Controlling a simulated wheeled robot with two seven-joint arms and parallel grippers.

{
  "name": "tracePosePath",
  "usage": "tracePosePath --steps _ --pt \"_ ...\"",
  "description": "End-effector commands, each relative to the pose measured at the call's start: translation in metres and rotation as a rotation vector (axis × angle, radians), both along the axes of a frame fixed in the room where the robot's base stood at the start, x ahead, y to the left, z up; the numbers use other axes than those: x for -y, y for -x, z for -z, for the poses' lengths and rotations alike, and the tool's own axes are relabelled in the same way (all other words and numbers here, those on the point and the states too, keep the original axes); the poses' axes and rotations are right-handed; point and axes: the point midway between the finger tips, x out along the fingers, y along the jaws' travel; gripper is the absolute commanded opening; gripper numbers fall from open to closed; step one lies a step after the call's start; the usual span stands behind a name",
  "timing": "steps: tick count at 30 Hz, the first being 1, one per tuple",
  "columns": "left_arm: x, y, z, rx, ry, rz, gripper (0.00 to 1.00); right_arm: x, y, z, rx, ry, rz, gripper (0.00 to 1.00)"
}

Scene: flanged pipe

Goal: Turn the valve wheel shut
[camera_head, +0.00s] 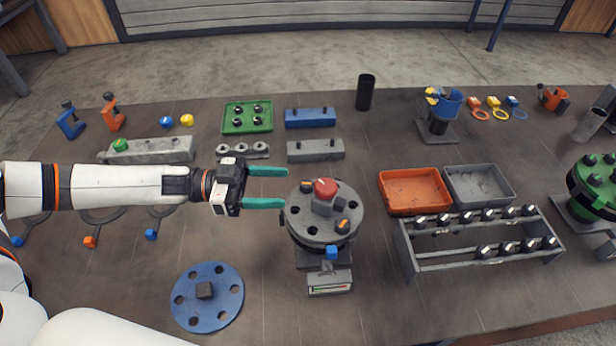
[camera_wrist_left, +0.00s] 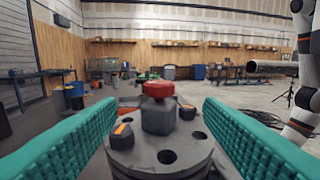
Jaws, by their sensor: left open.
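The flanged pipe (camera_head: 300,224) stands on the bench as a grey round flange with bolt holes. A red valve wheel (camera_head: 326,187) sits on a grey block at its top. In the left wrist view the red wheel (camera_wrist_left: 158,89) is straight ahead, between the fingers and beyond their tips. My left gripper (camera_head: 284,187) is open and empty, with teal fingers pointing right. Its fingertips are just left of the red wheel, apart from it as far as I can tell. My right gripper is not in view.
A blue flange disc (camera_head: 236,290) lies in front. An orange tray (camera_head: 413,205), a grey tray (camera_head: 478,203) and a bolt rack (camera_head: 470,264) stand to the right. A small gauge block (camera_head: 330,288) sits before the pipe. A green flanged piece (camera_head: 577,178) is at far right.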

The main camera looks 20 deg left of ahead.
Motion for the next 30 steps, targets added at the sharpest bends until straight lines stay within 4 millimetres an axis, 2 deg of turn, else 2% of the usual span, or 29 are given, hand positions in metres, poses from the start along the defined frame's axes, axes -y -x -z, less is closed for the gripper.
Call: tracePosePath --steps 4,7,18,24,30 --pt "0.013 -0.003 0.001 -0.001 -0.006 -0.004 0.61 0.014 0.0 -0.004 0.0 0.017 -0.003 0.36" --pt "0.03 -0.007 0.0 0.0 -0.005 -0.001 0.61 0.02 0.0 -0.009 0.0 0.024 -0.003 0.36" --pt "0.097 -0.025 0.001 -0.001 -0.006 -0.002 0.61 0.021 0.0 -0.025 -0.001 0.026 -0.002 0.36" --pt "0.112 -0.03 0.002 -0.001 -0.007 -0.004 0.61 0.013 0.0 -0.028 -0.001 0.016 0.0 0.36" --pt "0.115 -0.031 0.003 -0.001 -0.007 -0.005 0.61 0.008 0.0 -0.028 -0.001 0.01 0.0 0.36"
